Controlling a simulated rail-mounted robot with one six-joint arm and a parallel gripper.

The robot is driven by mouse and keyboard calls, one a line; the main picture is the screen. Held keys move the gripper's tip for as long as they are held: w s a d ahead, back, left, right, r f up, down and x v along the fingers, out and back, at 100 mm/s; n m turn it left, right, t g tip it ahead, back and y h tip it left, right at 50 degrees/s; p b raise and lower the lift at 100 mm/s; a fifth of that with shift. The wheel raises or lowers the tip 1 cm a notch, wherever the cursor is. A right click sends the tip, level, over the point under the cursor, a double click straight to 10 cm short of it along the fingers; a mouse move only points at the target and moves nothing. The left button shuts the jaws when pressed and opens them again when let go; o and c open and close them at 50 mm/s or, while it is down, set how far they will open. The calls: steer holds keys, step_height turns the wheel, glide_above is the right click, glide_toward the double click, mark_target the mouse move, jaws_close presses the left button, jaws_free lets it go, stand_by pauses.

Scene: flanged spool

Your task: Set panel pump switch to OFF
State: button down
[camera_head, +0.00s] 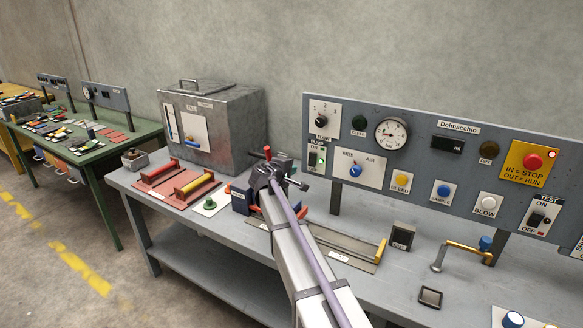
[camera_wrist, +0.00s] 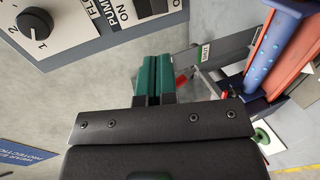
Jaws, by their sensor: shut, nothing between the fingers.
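The pump switch (camera_head: 317,158) is on a small light plate at the lower left of the grey control panel, under the flow dial, in the head view. It is too small there for me to tell its position. In the wrist view, part of the dark pump switch (camera_wrist: 158,7) shows at the top edge, beside the PUMP and ON lettering; the rest is cut off. My gripper (camera_wrist: 153,58) has its teal fingers together and empty, below the switch in that picture and apart from it. In the head view, my arm's dark end is left of the panel; its fingertips are not clear.
The panel (camera_head: 420,175) also carries a flow dial (camera_head: 321,120), a gauge (camera_head: 391,133), several buttons and a red stop button (camera_head: 533,161). A metal box (camera_head: 212,125) stands behind my arm. A blue and red fixture (camera_wrist: 280,50) is at the right in the wrist view.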

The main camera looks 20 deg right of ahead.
mark_target(311, 160)
steer(key=b+x, duration=0.4)
steer(key=x, duration=0.9)
steer(key=shift+w+d+f, duration=0.1)
steer(key=shift+w+d, duration=0.2)
steer(key=shift+d, duration=0.05)
steer(key=shift+f, duration=0.1)
steer(key=shift+w+d+f+b, duration=0.1)
steer(key=shift+w+d+b, duration=0.1)
steer(key=shift+b, duration=0.15)
steer(key=shift+r+p, duration=0.9)
